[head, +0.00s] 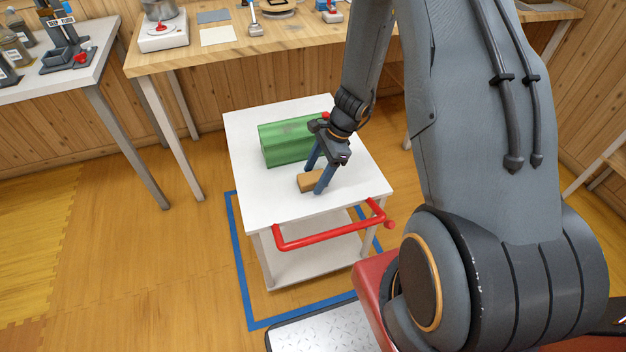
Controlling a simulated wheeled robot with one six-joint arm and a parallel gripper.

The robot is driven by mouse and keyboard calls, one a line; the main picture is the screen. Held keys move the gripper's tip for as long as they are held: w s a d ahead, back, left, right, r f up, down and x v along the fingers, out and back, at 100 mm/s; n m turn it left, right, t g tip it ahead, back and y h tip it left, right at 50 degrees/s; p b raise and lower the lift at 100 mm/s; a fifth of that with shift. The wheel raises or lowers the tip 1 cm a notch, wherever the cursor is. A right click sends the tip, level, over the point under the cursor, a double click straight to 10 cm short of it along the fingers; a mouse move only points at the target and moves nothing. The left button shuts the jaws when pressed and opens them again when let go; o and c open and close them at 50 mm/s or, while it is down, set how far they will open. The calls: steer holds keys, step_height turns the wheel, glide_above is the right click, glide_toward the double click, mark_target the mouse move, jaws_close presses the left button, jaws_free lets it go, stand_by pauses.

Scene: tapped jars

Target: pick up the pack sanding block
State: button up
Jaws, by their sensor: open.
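The sanding block (308,184) looks like a small tan-brown block lying on the white top of a cart (254,196). My gripper (314,181) points down at it with the jaws open. One finger is at the block's far side and the other is in front of its right part, hiding some of it. I cannot tell whether the fingers touch the block.
A green rounded box (287,141) lies on the cart just behind the block, close to my gripper. A red handle (330,235) runs along the cart's front edge. The cart top's left and front parts are bare. A wooden workbench (290,42) stands behind.

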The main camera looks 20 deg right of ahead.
mark_target(315, 176)
steer(key=shift+a+f, duration=0.1)
steer(key=shift+f, duration=0.05)
steer(key=c, duration=1.2)
steer(key=shift+o, duration=0.2)
step_height(315, 176, up, 10)
